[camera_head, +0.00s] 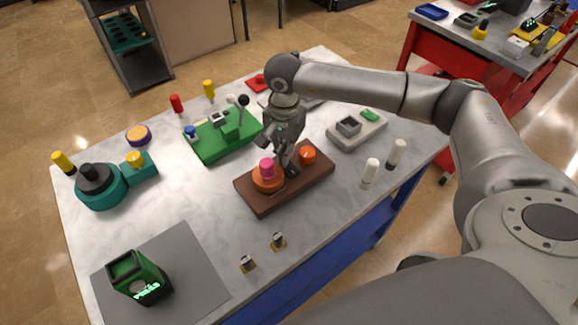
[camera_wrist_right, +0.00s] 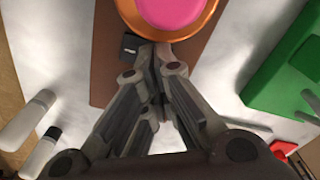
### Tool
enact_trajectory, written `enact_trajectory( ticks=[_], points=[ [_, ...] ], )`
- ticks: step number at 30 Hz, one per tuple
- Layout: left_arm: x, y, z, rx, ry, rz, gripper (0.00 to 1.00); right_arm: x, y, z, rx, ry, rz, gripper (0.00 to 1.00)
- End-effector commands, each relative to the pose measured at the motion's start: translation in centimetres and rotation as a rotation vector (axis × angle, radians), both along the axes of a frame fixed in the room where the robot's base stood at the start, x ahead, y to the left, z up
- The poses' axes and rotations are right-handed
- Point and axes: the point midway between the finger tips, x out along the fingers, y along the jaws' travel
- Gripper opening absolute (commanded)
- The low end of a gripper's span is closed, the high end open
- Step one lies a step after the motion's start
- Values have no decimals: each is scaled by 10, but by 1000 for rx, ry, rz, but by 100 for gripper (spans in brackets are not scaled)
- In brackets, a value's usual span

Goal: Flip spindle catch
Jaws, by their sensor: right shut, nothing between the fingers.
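A brown board (camera_head: 300,184) lies on the table's middle. It bears an orange disc (camera_head: 262,184) with a pink knob (camera_head: 266,167) on top, and an orange knob (camera_head: 308,154) farther right. My right gripper (camera_head: 285,166) is shut and empty, low over the board between the disc and the orange knob. In the right wrist view its closed tips (camera_wrist_right: 155,50) are at the orange disc's edge (camera_wrist_right: 207,18); contact cannot be told. A small black piece with a white mark (camera_wrist_right: 131,45), possibly the catch, is beside the tips. My left gripper is not in view.
A green fixture (camera_head: 222,136) stands behind the board, with a grey box with a green part (camera_head: 357,127) at right. White-capped cylinders (camera_head: 370,171) stand right of the board. A teal pump-like unit (camera_head: 101,185) is at left, and a green device (camera_head: 139,277) is on a grey mat (camera_head: 195,282).

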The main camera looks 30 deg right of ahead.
Motion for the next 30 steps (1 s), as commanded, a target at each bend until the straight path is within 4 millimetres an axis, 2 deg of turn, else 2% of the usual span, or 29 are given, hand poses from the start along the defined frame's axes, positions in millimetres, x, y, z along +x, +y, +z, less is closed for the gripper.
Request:
enact_trajectory(
  ticks=[30],
  points=[
    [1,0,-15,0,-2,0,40,0,0,-16,0,0,0,0]
  ],
)
